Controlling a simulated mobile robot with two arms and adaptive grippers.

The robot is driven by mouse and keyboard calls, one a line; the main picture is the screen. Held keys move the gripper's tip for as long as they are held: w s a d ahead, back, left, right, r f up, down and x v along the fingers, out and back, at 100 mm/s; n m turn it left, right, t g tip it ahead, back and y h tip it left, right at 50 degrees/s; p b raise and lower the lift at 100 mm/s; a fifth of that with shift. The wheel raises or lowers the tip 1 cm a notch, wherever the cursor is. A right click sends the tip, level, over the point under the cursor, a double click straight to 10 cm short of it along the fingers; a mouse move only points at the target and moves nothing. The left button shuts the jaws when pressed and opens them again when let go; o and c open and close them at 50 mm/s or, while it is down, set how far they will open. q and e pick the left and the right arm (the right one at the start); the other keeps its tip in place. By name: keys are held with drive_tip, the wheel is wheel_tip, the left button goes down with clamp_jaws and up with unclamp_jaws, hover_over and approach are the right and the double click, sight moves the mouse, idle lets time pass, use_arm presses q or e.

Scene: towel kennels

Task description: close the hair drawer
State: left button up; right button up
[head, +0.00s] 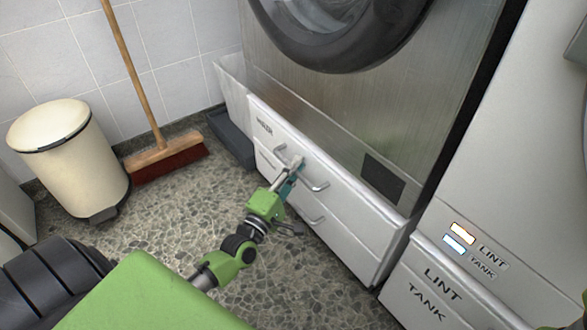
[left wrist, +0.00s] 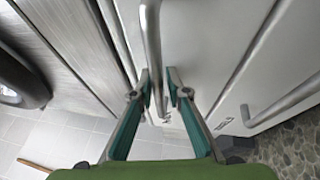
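The hair drawer (head: 350,205) is the upper white drawer under the big steel machine, with HAIR lettered at its left end. Its front stands out from the steel face above; how far it is open is hard to tell. Its bar handle (head: 316,187) is partly hidden by my gripper. My left gripper (head: 296,165) is at the middle of this handle. In the left wrist view, the teal fingers (left wrist: 164,88) are apart, with the handle bar (left wrist: 152,40) running between them, closer to the left finger. My right gripper is out of view.
A lower drawer with its own handle (head: 312,219) is below. A cream bin (head: 68,165) and a broom (head: 165,160) stand at the left by the tiled wall. A lint tank cabinet (head: 470,290) is at the right. Speckled floor in front is clear.

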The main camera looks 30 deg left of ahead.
use_arm(q)
drive_tip(key=shift+r, duration=0.1)
drive_tip(key=s+f, duration=0.2)
drive_tip(key=s, duration=0.9)
drive_tip(key=shift+s, duration=0.4)
drive_tip(key=shift+f, duration=0.15)
